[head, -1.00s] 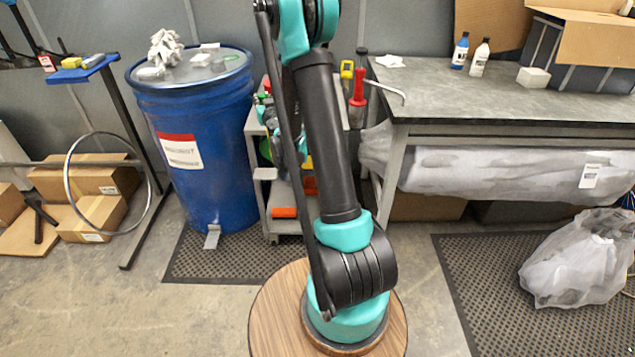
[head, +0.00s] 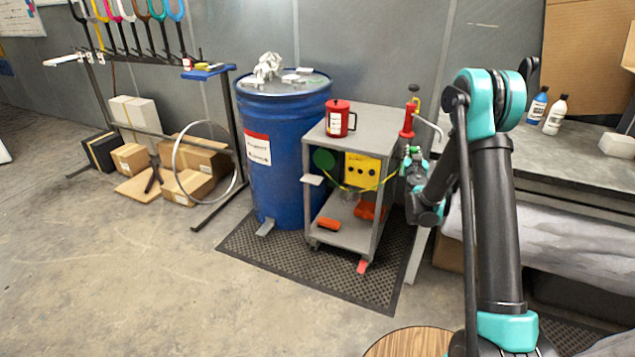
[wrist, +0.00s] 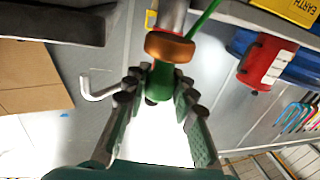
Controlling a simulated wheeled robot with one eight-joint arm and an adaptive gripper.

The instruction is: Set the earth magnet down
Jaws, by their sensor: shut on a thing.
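The earth magnet (wrist: 170,47) shows in the wrist view as a copper-coloured disc on a green stem, with a green cable beside it. My gripper (wrist: 158,82) is shut on the stem between its two fingers. A grey cylindrical part (wrist: 173,14) lies just beyond the disc; I cannot tell whether they touch. In the head view my gripper (head: 415,160) is by the right side of the grey cart (head: 375,122), and the magnet is too small to make out. A yellow-green cable runs from a yellow panel (head: 362,170) on the cart towards my gripper.
A red can (head: 341,118) stands on the cart top. A red-handled tool (head: 407,122) stands upright close behind my gripper. A blue drum (head: 275,185) is left of the cart, and a grey workbench (head: 560,165) is at right.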

